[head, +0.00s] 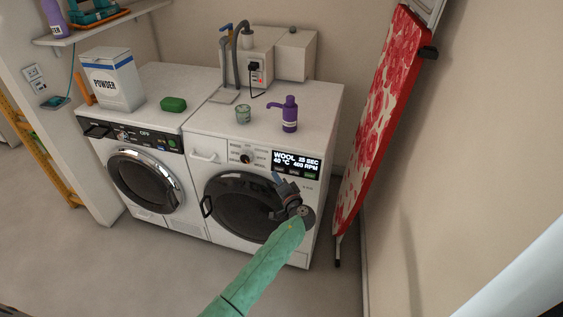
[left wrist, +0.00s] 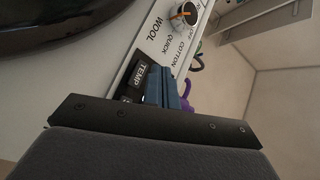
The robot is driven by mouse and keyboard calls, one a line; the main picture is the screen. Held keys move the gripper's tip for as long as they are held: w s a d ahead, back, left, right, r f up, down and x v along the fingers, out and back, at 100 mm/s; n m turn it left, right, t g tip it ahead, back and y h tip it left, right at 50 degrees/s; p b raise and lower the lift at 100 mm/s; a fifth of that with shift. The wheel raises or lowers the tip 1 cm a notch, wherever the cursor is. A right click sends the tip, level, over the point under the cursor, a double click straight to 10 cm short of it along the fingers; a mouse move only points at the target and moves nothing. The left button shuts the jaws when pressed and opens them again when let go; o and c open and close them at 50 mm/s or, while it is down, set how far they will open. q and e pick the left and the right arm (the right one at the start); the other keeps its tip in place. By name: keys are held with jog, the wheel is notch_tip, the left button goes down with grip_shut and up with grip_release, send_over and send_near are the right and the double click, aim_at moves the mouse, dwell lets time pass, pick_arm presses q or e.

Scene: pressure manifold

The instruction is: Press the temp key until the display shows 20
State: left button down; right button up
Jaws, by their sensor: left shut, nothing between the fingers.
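The right-hand washing machine (head: 205,165) has a black display (head: 297,163) that reads WOOL, 25 SEC, 40 °C and 400 RPM. A row of small keys sits along the lower edge of the display. In the left wrist view, the black key marked TEMP (left wrist: 140,74) shows beside my blue fingertips. My left gripper (head: 277,177) is shut and empty, just in front of the panel below the display. In the left wrist view its fingers (left wrist: 168,88) lie close to the TEMP key; I cannot tell whether they touch it. My right gripper is not in view.
A program dial (head: 247,156) sits left of the display. Another machine (head: 146,178) stands at the left. A red flowered ironing board (head: 377,115) leans at the right.

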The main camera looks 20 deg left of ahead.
pick_arm(q)
jog(key=shift+s+r, duration=0.25)
jog(key=shift+s, duration=0.75)
jog(key=shift+s+r, duration=0.2)
jog(key=shift+s, duration=0.75)
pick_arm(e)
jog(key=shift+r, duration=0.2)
pick_arm(q)
jog(key=s+d+f+n+g+h, duration=0.1)
jog(key=s+f+g+h, duration=0.3)
jog(key=s, duration=1.1)
jog(key=s+d+f+n+g+h, duration=0.1)
jog(key=s+d+f+g+h, duration=0.2)
jog(key=s+f, duration=0.5)
jog(key=s+d+f+n+g+h, duration=0.1)
jog(key=s+f+g+h, duration=0.4)
jog(key=s, duration=1.7)
jog(key=shift+s+d+f+g+h, duration=0.3)
jog(key=shift+s+d+f+h, duration=0.1)
jog(key=shift+d+h, duration=0.3)
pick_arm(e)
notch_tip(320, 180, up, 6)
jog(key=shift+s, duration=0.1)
